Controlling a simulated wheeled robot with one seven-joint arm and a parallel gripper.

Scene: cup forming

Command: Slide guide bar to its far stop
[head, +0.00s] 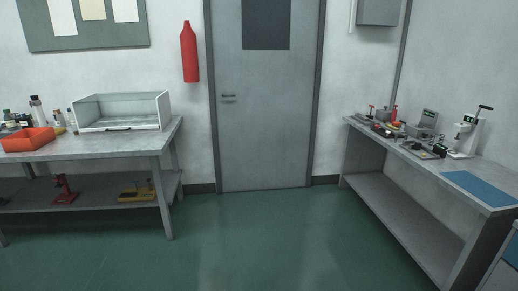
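I cannot make out a guide bar for certain in the head view; any such part is too small to tell at this distance. Small bench devices stand on the right workbench (408,160). Among them are a white lever press (466,138) with a black handle and a grey device with a green display (428,118). Several small red, black and grey items are crowded at the bench's far end. My gripper is not in view.
A left table (105,146) holds an orange bin (28,139), bottles and a clear-fronted white box (122,110). A blue mat (481,188) lies on the right bench. A closed door (262,110) is ahead. The green floor (270,240) between the benches is clear.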

